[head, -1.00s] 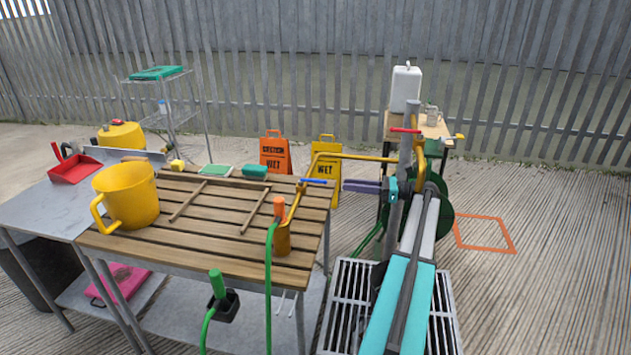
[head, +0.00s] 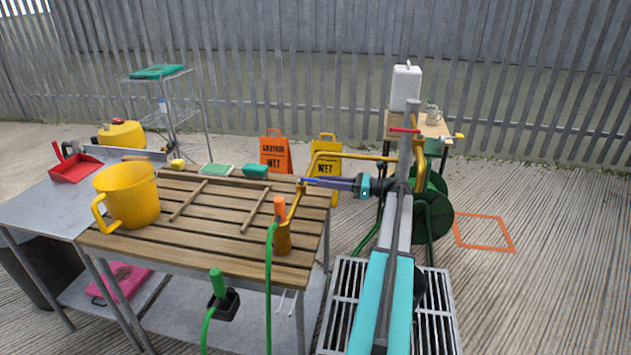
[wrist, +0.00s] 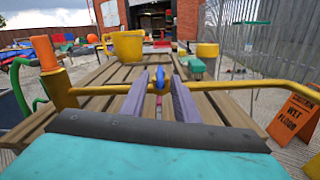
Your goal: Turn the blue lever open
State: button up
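The blue lever (wrist: 160,78) sits on the yellow pipe (wrist: 230,85) at the right edge of the slatted table. In the wrist view it is seen nearly end-on, across the pipe's run and pointing towards me. My gripper (wrist: 159,84) has its two purple fingers apart, one on each side of the lever, with gaps showing. In the head view my gripper (head: 322,182) reaches left to the lever, and its fingers hide most of it. Whether a finger touches the lever or pipe cannot be told.
The slatted table (head: 215,250) carries a yellow jug (head: 128,195), wooden sticks and an orange-topped upright fitting (head: 281,225) with a green hose. A red lever (head: 404,130) is on the grey post. Wet-floor signs (head: 275,153) stand behind. Open floor lies at right.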

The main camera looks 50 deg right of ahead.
aim_at(315, 180)
jog(key=shift+x, duration=2.2)
jog(key=shift+c, duration=0.3)
grip_shut()
